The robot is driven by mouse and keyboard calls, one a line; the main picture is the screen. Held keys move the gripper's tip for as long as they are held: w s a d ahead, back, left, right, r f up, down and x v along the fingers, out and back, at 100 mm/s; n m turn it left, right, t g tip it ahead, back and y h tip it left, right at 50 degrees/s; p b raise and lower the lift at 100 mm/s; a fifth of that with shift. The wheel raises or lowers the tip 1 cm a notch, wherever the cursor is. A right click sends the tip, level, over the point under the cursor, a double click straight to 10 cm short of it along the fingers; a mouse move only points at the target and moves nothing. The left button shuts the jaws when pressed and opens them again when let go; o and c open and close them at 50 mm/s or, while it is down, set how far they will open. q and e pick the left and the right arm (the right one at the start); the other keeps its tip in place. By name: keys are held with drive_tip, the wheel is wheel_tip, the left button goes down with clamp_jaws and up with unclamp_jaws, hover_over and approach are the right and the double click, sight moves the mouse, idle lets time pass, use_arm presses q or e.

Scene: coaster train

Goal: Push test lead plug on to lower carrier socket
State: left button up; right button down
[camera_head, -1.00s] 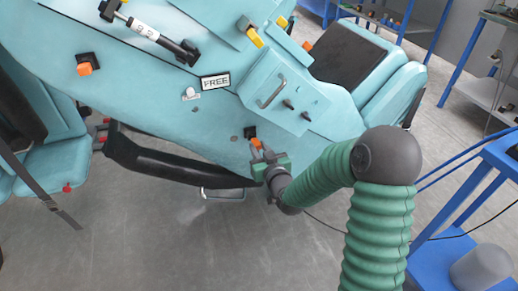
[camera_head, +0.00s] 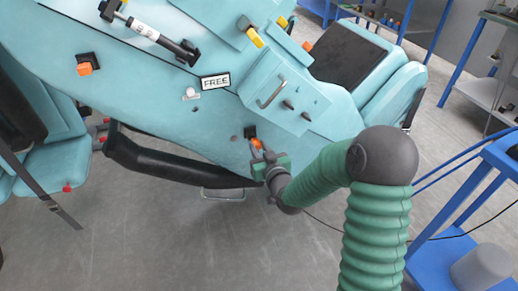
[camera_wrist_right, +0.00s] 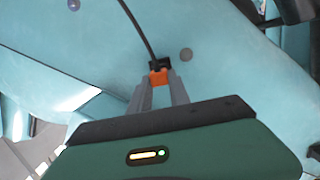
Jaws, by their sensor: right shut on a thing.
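My right gripper (camera_head: 259,149) is shut on the orange test lead plug (camera_head: 256,144), low on the teal carrier side. In the right wrist view, the plug (camera_wrist_right: 159,77) sits between the grey fingertips, with a black cable running up from it. The black lower carrier socket (camera_head: 250,131) is directly behind the plug; it also shows in the wrist view (camera_wrist_right: 160,64). The plug is lined up with the socket and looks close against it. I cannot tell whether it is seated. My left gripper is not in view.
Another black socket with an orange piece (camera_head: 85,66) is higher on the carrier (camera_head: 150,95). A FREE label (camera_head: 215,81) and a panel with a handle (camera_head: 270,93) are above my gripper. A black padded bar (camera_head: 165,164) is at lower left. A blue bench stands right.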

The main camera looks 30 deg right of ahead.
drive_tip(key=shift+x, duration=1.15)
drive_tip(key=shift+r, duration=0.2)
drive_tip(key=c, duration=1.1)
unclamp_jaws()
drive_tip(key=shift+c, duration=0.2)
drive_tip(key=p+v, duration=1.6)
drive_tip(key=p, duration=0.2)
drive_tip(key=shift+s, duration=0.35)
